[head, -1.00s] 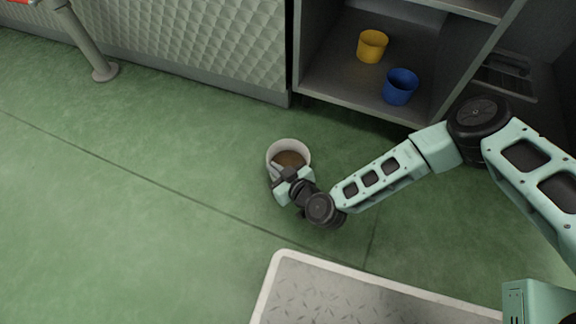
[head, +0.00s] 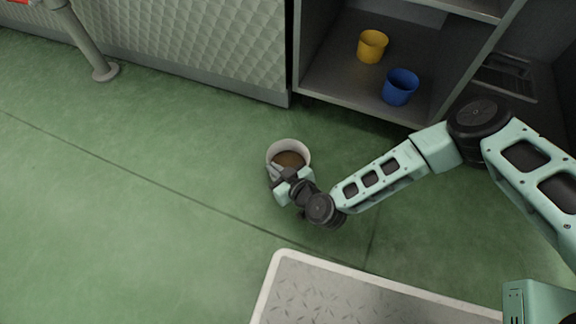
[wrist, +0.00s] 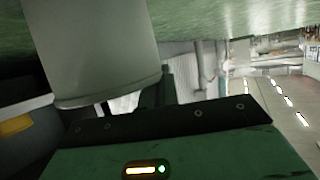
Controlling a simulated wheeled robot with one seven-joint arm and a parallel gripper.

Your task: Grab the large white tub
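The large white tub (head: 305,150) stands upright on the green floor in the middle of the head view, in front of the shelf unit. It is open at the top and has brown contents or a brown inside bottom. My gripper (head: 279,173) is at its near rim, with its fingers over or against the near wall. In the wrist view the tub's pale wall (wrist: 100,45) fills the upper left, rim close to my gripper. The fingertips are partly hidden, and I cannot tell whether they grip the wall.
A yellow cup (head: 372,46) and a blue cup (head: 400,87) stand on the bottom shelf (head: 335,75) behind the tub. A metal plate with a pale border (head: 330,260) lies in front. A grey post (head: 88,45) stands far left. The floor left of the tub is clear.

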